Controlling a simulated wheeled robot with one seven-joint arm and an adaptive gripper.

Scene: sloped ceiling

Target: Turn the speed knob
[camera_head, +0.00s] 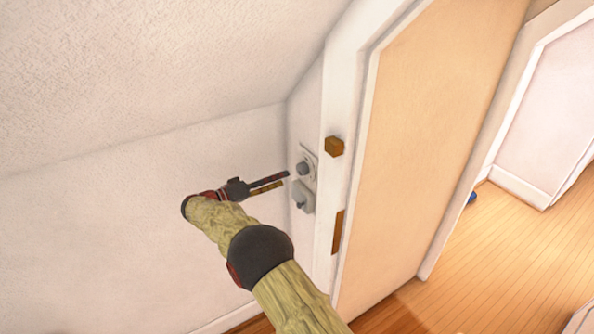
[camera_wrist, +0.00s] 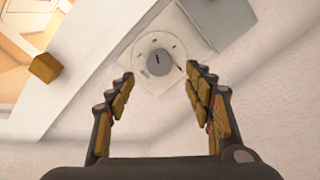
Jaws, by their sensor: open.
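A round grey knob (camera_wrist: 157,62) with a dark pointer line sits on a pale dial with marks around it, and looks like the speed knob. It is between and beyond my fingertips in the wrist view. In the head view this knob (camera_head: 302,168) is the upper of two controls on the narrow wall beside the door frame. My gripper (camera_head: 284,179) is open and empty, its fingers pointing at the controls from the left. In the wrist view my gripper (camera_wrist: 159,75) has a finger on each side of the dial. Contact with the knob cannot be told.
A second grey control (camera_head: 302,197) is just below the knob; it shows at the top of the wrist view (camera_wrist: 207,12). A brown block (camera_head: 334,146) sticks out from the white door frame (camera_head: 345,85). A sloped ceiling (camera_head: 150,70) hangs above my arm.

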